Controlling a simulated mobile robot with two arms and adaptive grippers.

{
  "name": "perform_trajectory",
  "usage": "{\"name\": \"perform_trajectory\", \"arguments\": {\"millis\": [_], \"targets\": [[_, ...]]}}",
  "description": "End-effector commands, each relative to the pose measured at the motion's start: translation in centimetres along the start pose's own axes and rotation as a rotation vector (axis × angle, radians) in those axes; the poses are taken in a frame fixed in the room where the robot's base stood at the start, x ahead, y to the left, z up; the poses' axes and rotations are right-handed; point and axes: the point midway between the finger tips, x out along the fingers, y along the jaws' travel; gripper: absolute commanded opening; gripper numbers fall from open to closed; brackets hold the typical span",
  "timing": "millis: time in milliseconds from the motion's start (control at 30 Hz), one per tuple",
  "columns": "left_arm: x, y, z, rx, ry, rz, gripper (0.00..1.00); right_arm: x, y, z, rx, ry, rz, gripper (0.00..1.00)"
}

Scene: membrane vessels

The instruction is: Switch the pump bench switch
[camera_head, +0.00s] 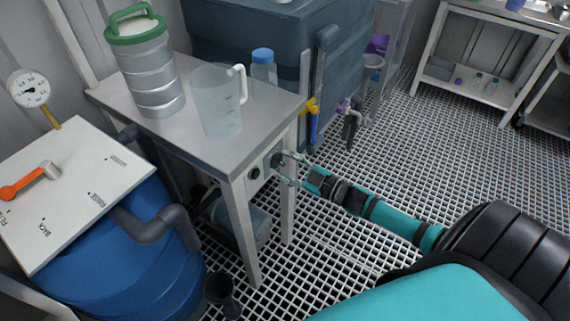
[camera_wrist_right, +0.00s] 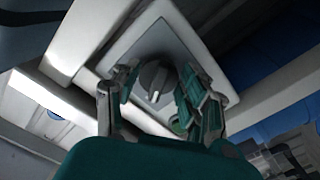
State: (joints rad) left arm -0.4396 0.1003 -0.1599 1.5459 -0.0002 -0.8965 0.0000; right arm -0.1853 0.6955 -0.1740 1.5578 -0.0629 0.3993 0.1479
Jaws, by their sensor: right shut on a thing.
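The pump bench (camera_head: 215,150) is a small grey table at the left in the head view. Its switch is a dark rotary knob (camera_wrist_right: 153,78) on a grey square plate (camera_wrist_right: 160,45), which also shows on the bench's right end in the head view. The knob carries a pale mark near its lower end. My right gripper (camera_head: 285,167) reaches the plate from the right, with its fingers on either side of the knob, shut on it. The fingers (camera_wrist_right: 152,85) partly hide the plate in the wrist view. My left gripper is not in view.
A green round button (camera_wrist_right: 178,125) sits beside the knob. A ribbed canister (camera_head: 148,70) with a green handle, a clear jug (camera_head: 217,105) and a blue-capped bottle (camera_head: 263,70) stand on the bench. A blue barrel (camera_head: 140,255) is at left. The grated floor at right is clear.

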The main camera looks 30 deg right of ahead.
Motion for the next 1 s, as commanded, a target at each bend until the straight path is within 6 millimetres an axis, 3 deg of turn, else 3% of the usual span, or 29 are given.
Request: {"name": "perform_trajectory", "arguments": {"millis": [233, 267, 400, 767, 1000], "targets": [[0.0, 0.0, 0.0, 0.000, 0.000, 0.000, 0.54, 0.0, 0.0, 0.0, -0.002, 0.001, -0.001, 0.11], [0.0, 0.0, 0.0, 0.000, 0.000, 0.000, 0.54, 0.0, 0.0, 0.0, -0.002, 0.001, -0.001, 0.47], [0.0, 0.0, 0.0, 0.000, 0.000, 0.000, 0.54, 0.0, 0.0, 0.0, -0.001, 0.000, -0.001, 0.64], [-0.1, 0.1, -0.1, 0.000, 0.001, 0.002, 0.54, -0.8, -0.1, 0.1, 0.001, -0.003, -0.001, 0.64], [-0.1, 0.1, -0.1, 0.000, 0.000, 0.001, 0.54, -5.2, -0.2, 0.2, 0.002, -0.005, -0.003, 0.64]]}}
